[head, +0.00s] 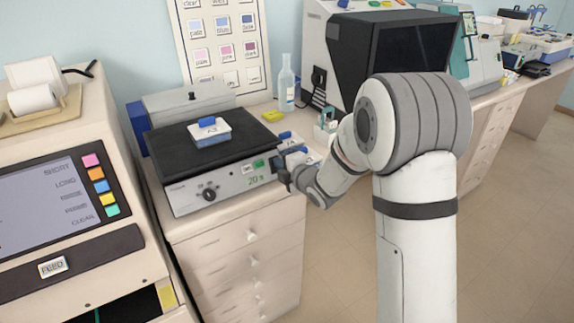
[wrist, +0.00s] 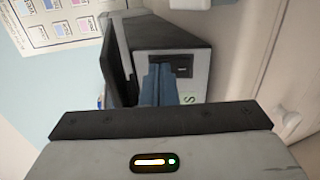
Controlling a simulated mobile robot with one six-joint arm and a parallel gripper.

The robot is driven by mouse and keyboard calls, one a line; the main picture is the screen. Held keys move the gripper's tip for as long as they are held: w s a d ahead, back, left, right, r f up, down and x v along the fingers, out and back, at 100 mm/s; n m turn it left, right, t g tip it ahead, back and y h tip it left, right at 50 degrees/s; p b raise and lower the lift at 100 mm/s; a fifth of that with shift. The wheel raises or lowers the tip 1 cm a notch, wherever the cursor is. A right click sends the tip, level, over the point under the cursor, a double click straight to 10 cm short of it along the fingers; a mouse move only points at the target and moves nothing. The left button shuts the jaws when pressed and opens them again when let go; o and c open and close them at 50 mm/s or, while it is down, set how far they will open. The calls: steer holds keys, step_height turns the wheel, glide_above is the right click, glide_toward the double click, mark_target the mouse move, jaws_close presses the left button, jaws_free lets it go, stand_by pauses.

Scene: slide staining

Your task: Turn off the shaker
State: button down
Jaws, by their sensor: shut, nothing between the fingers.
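The shaker (head: 180,199) is a pale grey box with a black top plate (head: 165,142). In the wrist view, the blue fingers of my gripper (wrist: 160,68) are shut together and empty, in front of the shaker's pale face (wrist: 194,88). A black rectangular part (wrist: 183,68) on that face shows just right of the fingertips. Contact cannot be told.
A blue-lidded container (head: 209,132) sits on the shaker's plate. A clear bottle (head: 287,85) and a yellow item (head: 272,116) stand behind it. A machine with a screen (head: 50,200) is at the left. A dark-windowed unit (head: 385,62) is behind my arm. Open floor lies at right.

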steer(key=shift+a+r, duration=0.1)
steer(key=shift+a, duration=0.2)
steer(key=shift+d, duration=0.15)
steer(key=shift+s+d+r, duration=0.2)
steer(key=shift+s+d, duration=0.15)
steer(key=shift+d, duration=0.05)
steer(key=s+d+r+b, duration=0.1)
steer(key=s+d+r, duration=0.5)
steer(key=s, duration=0.3)
steer(key=shift+s+r, duration=0.15)
steer(key=shift+s, duration=0.1)
steer(key=shift+d, duration=0.15)
